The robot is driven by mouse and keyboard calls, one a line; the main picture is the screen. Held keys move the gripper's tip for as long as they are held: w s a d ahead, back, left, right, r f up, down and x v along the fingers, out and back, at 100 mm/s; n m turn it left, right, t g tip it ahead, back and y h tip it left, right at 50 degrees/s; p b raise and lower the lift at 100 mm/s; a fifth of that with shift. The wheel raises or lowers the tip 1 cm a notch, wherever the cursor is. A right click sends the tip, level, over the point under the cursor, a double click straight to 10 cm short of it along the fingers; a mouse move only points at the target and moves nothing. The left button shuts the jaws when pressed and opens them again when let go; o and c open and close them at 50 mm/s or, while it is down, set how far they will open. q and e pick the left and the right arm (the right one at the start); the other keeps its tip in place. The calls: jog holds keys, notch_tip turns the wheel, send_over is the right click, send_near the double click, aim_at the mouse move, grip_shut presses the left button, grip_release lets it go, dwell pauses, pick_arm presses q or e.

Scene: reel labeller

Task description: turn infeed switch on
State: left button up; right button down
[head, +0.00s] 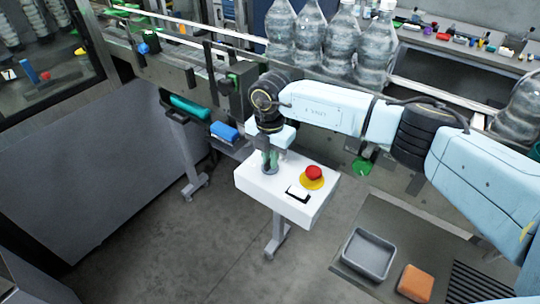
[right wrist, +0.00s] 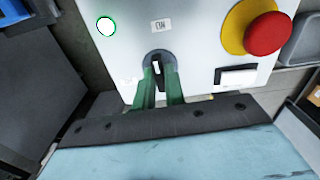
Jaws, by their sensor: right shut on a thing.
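The white control box (head: 250,181) stands on a post in the middle of the head view. The infeed switch (right wrist: 157,64) is a dark round rotary knob with a white mark, below a small "ON" label (right wrist: 161,25) in the right wrist view. A lit round lamp (right wrist: 106,27), white with a green rim, is on the panel's left. My right gripper (right wrist: 158,72) has its green fingers shut on the switch knob; in the head view the gripper (head: 270,165) reaches down onto the box. My left gripper is not in view.
A red mushroom button (head: 314,173) on a yellow disc and a black-and-white rocker (head: 298,194) sit on the same panel, right of the knob. A conveyor with large clear bottles (head: 341,40) runs behind. A grey bin (head: 368,255) and an orange block (head: 415,283) lie at lower right.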

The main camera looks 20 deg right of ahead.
jog(key=shift+r+m, duration=0.1)
jog(key=shift+m, duration=0.3)
jog(key=c, duration=1.5)
grip_release()
jog(key=shift+o, duration=0.2)
notch_tip(320, 180, up, 13)
jog(key=b, duration=0.2)
jog(key=shift+r, duration=0.15)
